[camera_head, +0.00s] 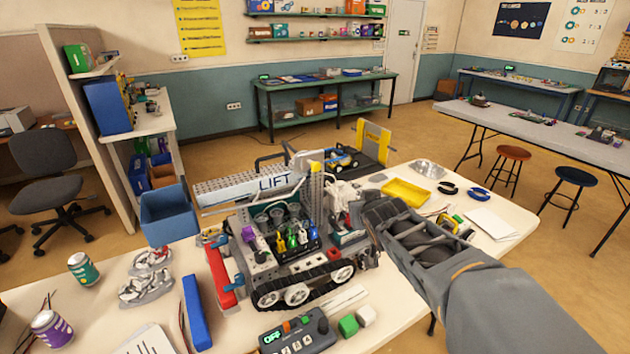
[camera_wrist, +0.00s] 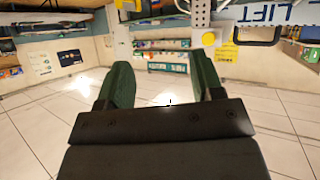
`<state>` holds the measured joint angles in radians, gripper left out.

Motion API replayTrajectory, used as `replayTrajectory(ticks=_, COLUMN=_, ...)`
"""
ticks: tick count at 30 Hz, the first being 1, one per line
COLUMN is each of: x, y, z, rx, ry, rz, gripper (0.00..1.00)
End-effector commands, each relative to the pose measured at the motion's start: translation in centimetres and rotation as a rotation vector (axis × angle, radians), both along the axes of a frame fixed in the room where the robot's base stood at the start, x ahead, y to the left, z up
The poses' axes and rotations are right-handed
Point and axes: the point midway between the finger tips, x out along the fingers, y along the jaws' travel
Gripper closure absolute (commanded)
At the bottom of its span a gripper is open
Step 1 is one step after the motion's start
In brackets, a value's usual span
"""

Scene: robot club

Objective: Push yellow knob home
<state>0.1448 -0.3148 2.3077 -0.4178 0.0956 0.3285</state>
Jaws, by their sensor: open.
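The tracked model robot (camera_head: 285,250) with a grey and white lift beam marked LIFT (camera_head: 240,188) stands on the cream table. In the wrist view, a round yellow knob (camera_wrist: 208,38) sits on a grey perforated upright (camera_wrist: 200,15), just above the right fingertip. I cannot tell whether a finger touches the knob.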

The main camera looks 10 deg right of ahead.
Motion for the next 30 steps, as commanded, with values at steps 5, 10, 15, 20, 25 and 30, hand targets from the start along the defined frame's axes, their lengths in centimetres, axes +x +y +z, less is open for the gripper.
replayTrajectory(ticks=5, x=6.2, y=-0.1, z=-0.9, rx=0.014, ry=-0.266, rz=0.149, gripper=0.39)
replayTrajectory(ticks=10, x=8.9, y=0.8, z=-1.4, rx=0.072, ry=-0.418, rz=0.316, gripper=0.39)
replayTrajectory(ticks=15, x=9.8, y=1.6, z=-1.8, rx=0.122, ry=-0.486, rz=0.427, gripper=0.39)
replayTrajectory(ticks=20, x=11.1, y=2.3, z=-1.8, rx=0.142, ry=-0.504, rz=0.465, gripper=0.39)
replayTrajectory(ticks=25, x=13.9, y=3.3, z=-1.8, rx=0.142, ry=-0.504, rz=0.469, gripper=0.39)
replayTrajectory(ticks=30, x=17.1, y=4.3, z=-1.8, rx=0.142, ry=-0.505, rz=0.466, gripper=0.39)
